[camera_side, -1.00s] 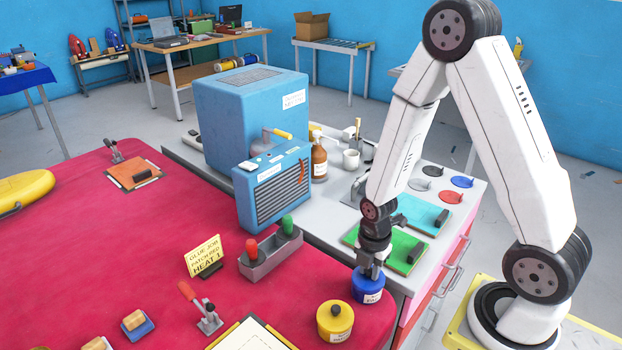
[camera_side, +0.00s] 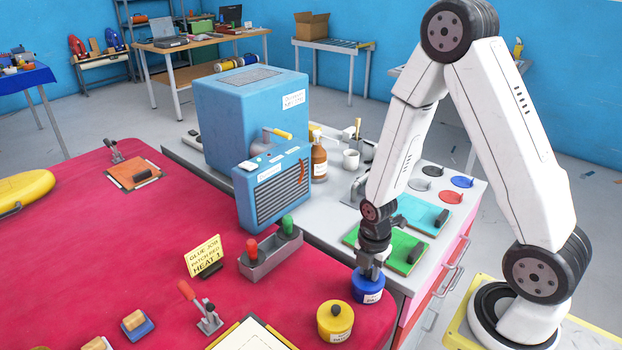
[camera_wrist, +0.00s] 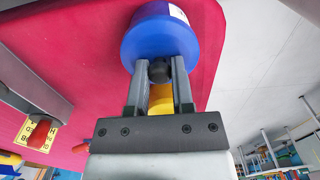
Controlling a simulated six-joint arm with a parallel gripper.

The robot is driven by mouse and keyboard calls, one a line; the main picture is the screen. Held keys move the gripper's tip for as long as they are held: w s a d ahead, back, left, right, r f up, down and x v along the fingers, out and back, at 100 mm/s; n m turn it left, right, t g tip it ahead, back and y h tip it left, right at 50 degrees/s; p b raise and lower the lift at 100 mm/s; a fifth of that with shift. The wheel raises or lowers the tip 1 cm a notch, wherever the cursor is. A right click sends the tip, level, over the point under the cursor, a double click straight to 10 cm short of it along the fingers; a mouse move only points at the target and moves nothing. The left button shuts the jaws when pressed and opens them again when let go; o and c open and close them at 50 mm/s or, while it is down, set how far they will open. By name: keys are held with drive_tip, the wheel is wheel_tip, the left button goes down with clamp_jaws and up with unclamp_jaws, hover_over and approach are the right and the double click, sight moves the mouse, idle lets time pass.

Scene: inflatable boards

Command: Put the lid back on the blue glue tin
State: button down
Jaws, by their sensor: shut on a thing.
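The blue glue tin (camera_side: 367,296) stands upright on the red table near its right edge. Its blue lid (camera_side: 368,278) sits on top of it; whether it is fully seated cannot be told. My gripper (camera_side: 370,272) points down from above and is shut on the dark knob of the lid. In the wrist view the two grey fingers of my gripper (camera_wrist: 159,82) hold the dark knob (camera_wrist: 159,71) between them, and the blue lid (camera_wrist: 158,45) covers most of the tin.
A yellow tin (camera_side: 335,324) with a dark-knobbed lid stands close by, in front and to the left. A grey holder (camera_side: 268,262) with red and green handles and a yellow sign (camera_side: 204,256) stand further left. The green board (camera_side: 405,262) lies on the counter behind.

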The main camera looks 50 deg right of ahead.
idle(0.8)
unclamp_jaws()
drive_tip(key=shift+r, duration=0.15)
idle(0.4)
drive_tip(key=shift+r, duration=3.3)
drive_tip(key=shift+c, duration=0.2)
clamp_jaws()
